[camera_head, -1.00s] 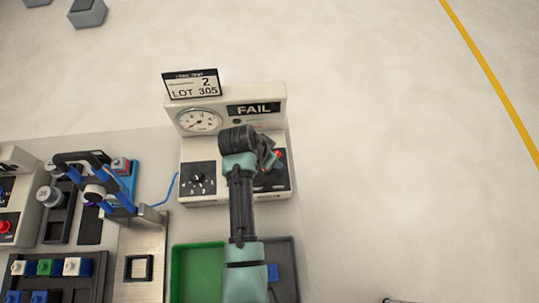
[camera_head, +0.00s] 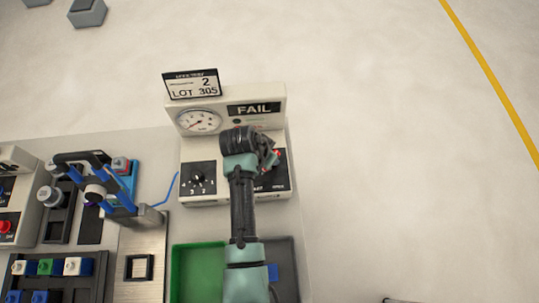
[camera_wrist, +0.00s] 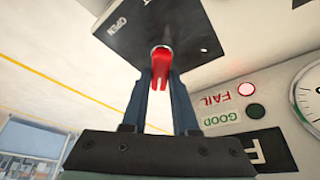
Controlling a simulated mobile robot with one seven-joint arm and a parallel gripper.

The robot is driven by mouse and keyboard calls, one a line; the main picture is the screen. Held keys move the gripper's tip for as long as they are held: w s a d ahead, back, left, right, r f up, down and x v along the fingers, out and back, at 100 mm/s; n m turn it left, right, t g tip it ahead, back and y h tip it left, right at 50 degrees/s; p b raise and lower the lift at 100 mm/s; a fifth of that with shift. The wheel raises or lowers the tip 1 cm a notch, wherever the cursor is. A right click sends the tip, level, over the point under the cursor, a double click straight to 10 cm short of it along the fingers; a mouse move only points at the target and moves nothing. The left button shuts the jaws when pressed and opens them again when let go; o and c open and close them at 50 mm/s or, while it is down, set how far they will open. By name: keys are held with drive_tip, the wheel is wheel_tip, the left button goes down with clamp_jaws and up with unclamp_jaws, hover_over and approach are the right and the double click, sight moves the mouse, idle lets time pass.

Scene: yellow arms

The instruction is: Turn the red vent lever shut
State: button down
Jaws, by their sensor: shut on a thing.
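The red vent lever (camera_wrist: 160,66) sits on a black plate (camera_wrist: 165,30) of the tester in the wrist view. The plate carries the word OPEN. My gripper (camera_wrist: 160,82) is shut on the lever, one dark finger on each side. In the head view my gripper (camera_head: 268,158) is over the right black panel of the white tester (camera_head: 225,152). Only a bit of red (camera_head: 279,153) shows beside it there. My wrist hides most of the lever and panel, so I cannot read the lever's exact angle.
The tester has a round gauge (camera_head: 198,121), a FAIL display (camera_head: 253,109), a numbered knob (camera_head: 198,179) and a LOT 305 sign (camera_head: 191,84) on top. A green bin (camera_head: 198,268) lies in front. A blue-clamped fixture (camera_head: 120,190) stands to the left.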

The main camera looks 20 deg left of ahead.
drive_tip(key=n+y, duration=0.1)
drive_tip(key=n, duration=0.1)
drive_tip(key=n+p, duration=0.1)
drive_tip(key=n, duration=0.1)
drive_tip(key=shift+a+r+y+p, duration=0.1)
drive_tip(key=shift+a+y+p, duration=0.1)
drive_tip(key=shift+y+p, duration=0.15)
drive_tip(key=n, duration=0.1)
drive_tip(key=n+y, duration=0.1)
drive_tip(key=n, duration=0.1)
drive_tip(key=n+y, duration=0.1)
drive_tip(key=shift+a+n, duration=0.25)
drive_tip(key=shift+n, duration=0.15)
drive_tip(key=n, duration=0.1)
drive_tip(key=n+y, duration=0.1)
drive_tip(key=n, duration=0.1)
drive_tip(key=n+g, duration=0.1)
drive_tip(key=shift+s+a+n, duration=0.15)
drive_tip(key=shift+a+n, duration=0.1)
drive_tip(key=shift+n, duration=0.05)
drive_tip(key=shift+s+a+n+g+y+b, duration=0.1)
drive_tip(key=shift+n+g+y+b, duration=0.25)
drive_tip(key=shift+n, duration=0.65)
drive_tip(key=shift+s+a+n+g+y+b, duration=0.1)
drive_tip(key=shift+n+g+b, duration=0.4)
drive_tip(key=shift+n, duration=0.5)
drive_tip(key=c, duration=0.7)
unclamp_jaws()
